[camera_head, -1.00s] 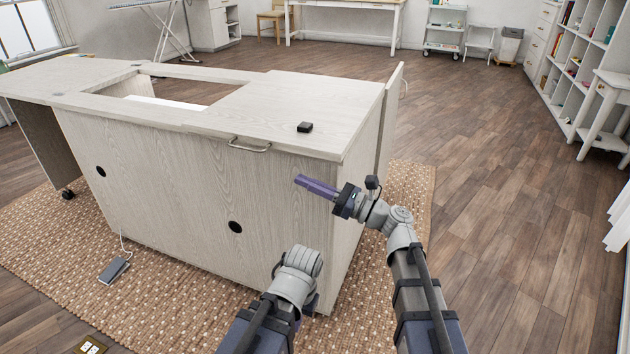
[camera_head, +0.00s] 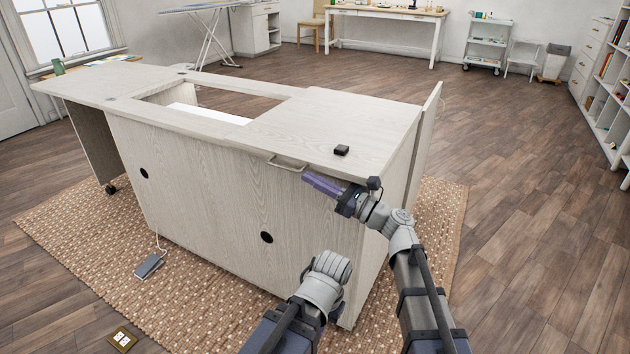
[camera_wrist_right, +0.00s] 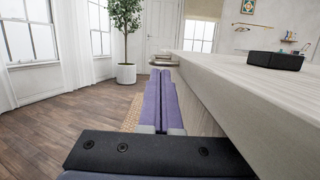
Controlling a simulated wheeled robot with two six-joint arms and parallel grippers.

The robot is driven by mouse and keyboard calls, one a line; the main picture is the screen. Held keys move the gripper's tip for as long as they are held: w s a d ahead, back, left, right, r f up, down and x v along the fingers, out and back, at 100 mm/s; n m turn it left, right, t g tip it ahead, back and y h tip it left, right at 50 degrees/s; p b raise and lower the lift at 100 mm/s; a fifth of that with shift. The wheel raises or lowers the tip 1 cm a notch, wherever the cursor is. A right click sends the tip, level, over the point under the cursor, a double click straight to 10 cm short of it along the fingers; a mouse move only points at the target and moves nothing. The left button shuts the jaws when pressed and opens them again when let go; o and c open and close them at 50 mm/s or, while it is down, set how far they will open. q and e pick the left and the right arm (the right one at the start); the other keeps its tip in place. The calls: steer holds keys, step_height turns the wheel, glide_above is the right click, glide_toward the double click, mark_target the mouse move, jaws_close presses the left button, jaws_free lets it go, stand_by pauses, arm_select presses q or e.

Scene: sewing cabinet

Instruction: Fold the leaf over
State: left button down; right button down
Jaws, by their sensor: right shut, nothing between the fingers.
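The sewing cabinet (camera_head: 230,190) is pale wood-grain, with a flat top and an open rectangular well. Its top extends to a flat leaf-like section (camera_head: 85,82) at the left, above a panel on a caster. An upright panel (camera_head: 428,130) stands along the right end. A metal bar handle (camera_head: 288,165) sits at the top's front edge. My right gripper (camera_head: 305,178) is shut and empty, its purple fingers pointing left just short of the handle. In the wrist view the fingers (camera_wrist_right: 160,73) run alongside the cabinet's front edge. My left arm shows low in front, its fingers hidden.
A small black block (camera_head: 341,150) lies on the top near the front right corner. A woven rug (camera_head: 110,265) lies under the cabinet. A grey pedal (camera_head: 148,266) with a cord and a floor outlet (camera_head: 122,340) are at front left. Wood floor is clear at right.

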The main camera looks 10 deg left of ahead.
steer(key=shift+r, duration=0.15)
steer(key=w+d+r+m+t+p, duration=0.1)
steer(key=w+r+m+p, duration=0.1)
steer(key=r+p, duration=1.1)
steer(key=w+d+r+m+h+p, duration=0.1)
steer(key=w+r+m+p, duration=0.2)
steer(key=r+p, duration=1)
steer(key=shift+w+d+r+m+t+p, duration=0.2)
steer(key=shift+w+r+m+t+p, duration=0.15)
steer(key=shift+w+p, duration=0.4)
